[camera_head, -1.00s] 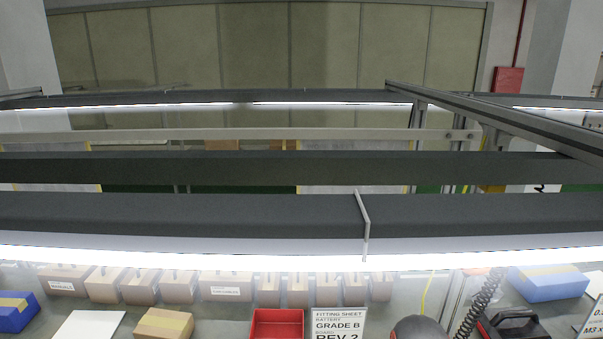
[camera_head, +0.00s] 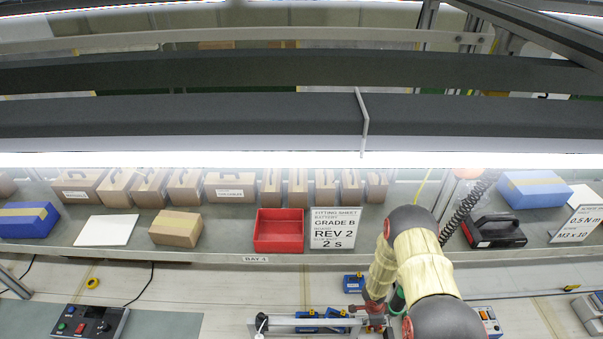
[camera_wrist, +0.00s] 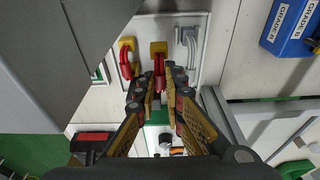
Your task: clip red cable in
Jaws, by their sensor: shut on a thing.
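In the wrist view, my gripper (camera_wrist: 162,90) has its fingertips close together around a red cable (camera_wrist: 159,66) that ends in a yellow connector (camera_wrist: 158,47). The connector lies on a white panel. A second red lead with a yellow end (camera_wrist: 127,52) is just left of it, and a grey clip-like fitting (camera_wrist: 188,38) is just right. Whether the held connector is seated cannot be told. In the head view, my arm reaches down to a pale bench fixture (camera_head: 300,321); the fingertips are too small and covered to make out there.
A blue box (camera_wrist: 291,25) labelled Grade B stands at the right of the wrist view. In the head view, a red tray (camera_head: 278,247), a label sheet (camera_head: 335,228) and a black case (camera_head: 494,233) stand on the shelf. A control box (camera_head: 90,321) is at lower left.

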